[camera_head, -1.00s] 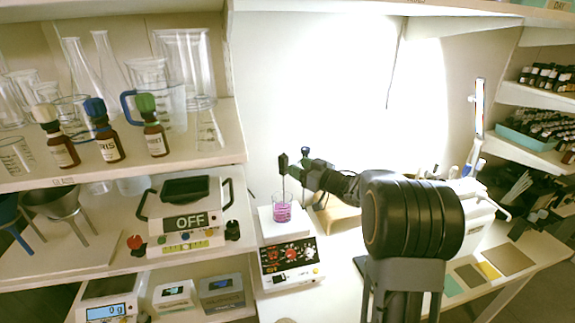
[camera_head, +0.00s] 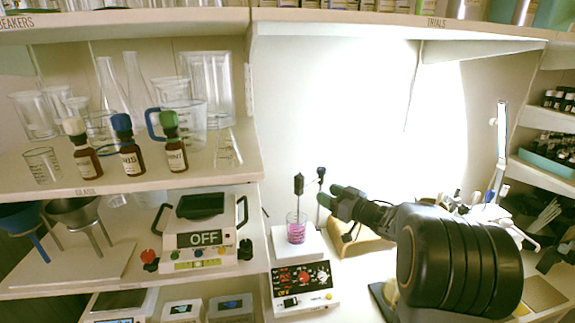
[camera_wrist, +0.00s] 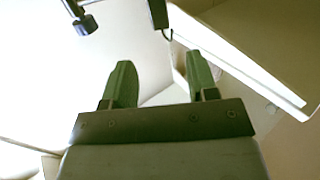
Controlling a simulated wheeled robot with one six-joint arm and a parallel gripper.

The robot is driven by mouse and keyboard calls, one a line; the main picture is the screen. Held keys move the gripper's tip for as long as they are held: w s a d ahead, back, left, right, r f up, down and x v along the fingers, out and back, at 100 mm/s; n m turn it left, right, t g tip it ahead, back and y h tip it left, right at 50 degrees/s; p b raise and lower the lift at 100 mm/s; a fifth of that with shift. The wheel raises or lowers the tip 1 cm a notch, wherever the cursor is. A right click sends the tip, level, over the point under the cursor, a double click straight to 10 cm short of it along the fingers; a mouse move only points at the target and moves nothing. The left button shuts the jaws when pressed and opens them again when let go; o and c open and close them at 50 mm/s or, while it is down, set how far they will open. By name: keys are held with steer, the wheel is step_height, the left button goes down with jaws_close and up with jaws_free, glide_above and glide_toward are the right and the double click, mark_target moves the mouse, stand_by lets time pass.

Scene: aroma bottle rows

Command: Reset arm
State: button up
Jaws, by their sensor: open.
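My gripper (camera_head: 336,197) has green fingers and shows just right of the pink beaker (camera_head: 296,234) in the head view. In the wrist view my gripper (camera_wrist: 161,75) has its two fingers apart, with nothing between them. The beaker stands on a white hotplate stirrer (camera_head: 302,288). A thin dark-topped rod (camera_head: 298,184) stands upright in or behind the beaker; I cannot tell which. My dark arm fills the lower right of the head view.
A shelf (camera_head: 150,188) at left carries brown bottles and clear glassware. Bottle racks (camera_head: 555,145) stand at far right. The lit back wall (camera_head: 335,110) is bare.

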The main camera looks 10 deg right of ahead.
steer(key=w+d+f+m+h, duration=0.1)
steer(key=d+f+m+h, duration=0.2)
steer(key=d+f+h, duration=0.4)
steer(key=s+d+f+m+g+h, duration=0.25)
steer(key=s+m+g+h, duration=0.2)
steer(key=s+h, duration=0.25)
steer(key=s+a+r+g+y, duration=0.2)
steer(key=s+a+g+y, duration=0.2)
steer(key=s+a, duration=1.3)
steer(key=s+g, duration=0.2)
steer(key=s, duration=0.1)
steer(key=shift+r+n, duration=0.15)
steer(key=shift+n, duration=0.2)
steer(key=shift+g, duration=0.25)
steer(key=shift+c, duration=0.4)
